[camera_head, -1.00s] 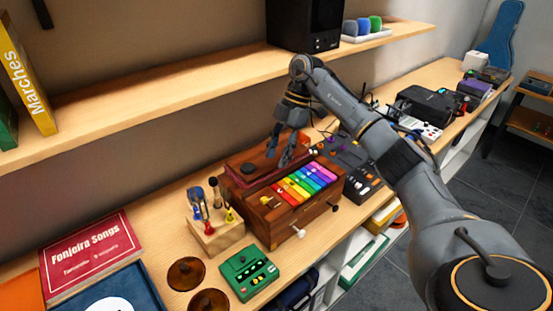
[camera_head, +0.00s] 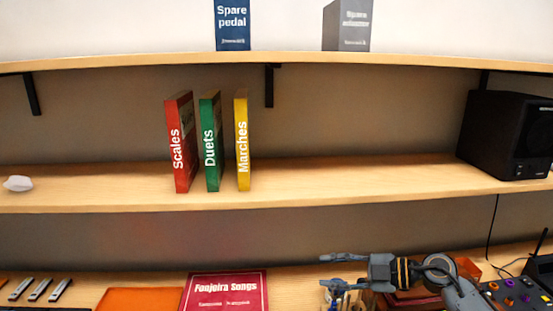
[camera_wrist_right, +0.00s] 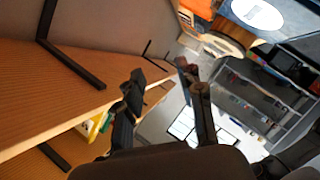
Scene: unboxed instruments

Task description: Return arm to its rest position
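My right arm comes in at the lower right of the head view. Its right gripper (camera_head: 330,271) points left, above the back of the bench and to the right of the Fonjeira Songs book. The two fingers stand apart with nothing seen between them. In the right wrist view the gripper (camera_wrist_right: 162,76) also shows spread fingers and an empty gap. The brown wooden box (camera_head: 466,268) is mostly hidden behind my arm. My left gripper is not in view.
The red Fonjeira Songs book (camera_head: 228,291) lies on the bench (camera_head: 140,278). Above it, a shelf (camera_head: 350,186) holds upright Scales (camera_head: 180,145), Duets (camera_head: 210,145) and Marches (camera_head: 242,145) books. A black speaker (camera_head: 500,135) stands at the shelf's right.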

